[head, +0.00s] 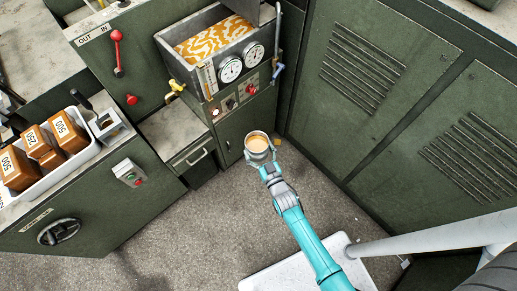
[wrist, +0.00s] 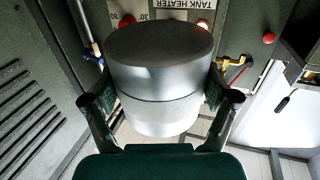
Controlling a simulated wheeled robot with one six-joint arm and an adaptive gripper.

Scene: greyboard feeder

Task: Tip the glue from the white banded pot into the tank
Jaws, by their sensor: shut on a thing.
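The white banded pot (head: 257,143) is held upright in my gripper (head: 262,160), with tan glue showing inside its open top in the head view. In the wrist view the pot (wrist: 160,85) fills the middle, pale with a dark band line, and a gripper finger (wrist: 165,118) presses on each side. The tank (head: 215,45) is the grey open box up and left of the pot, holding orange-and-white streaked glue. The pot is below and in front of the tank, apart from it in the head view.
Two round dials (head: 231,69), a yellow tap (head: 176,87) and a blue-handled pipe (head: 277,72) sit around the tank's front. Green louvred panels (head: 363,70) close off the right.

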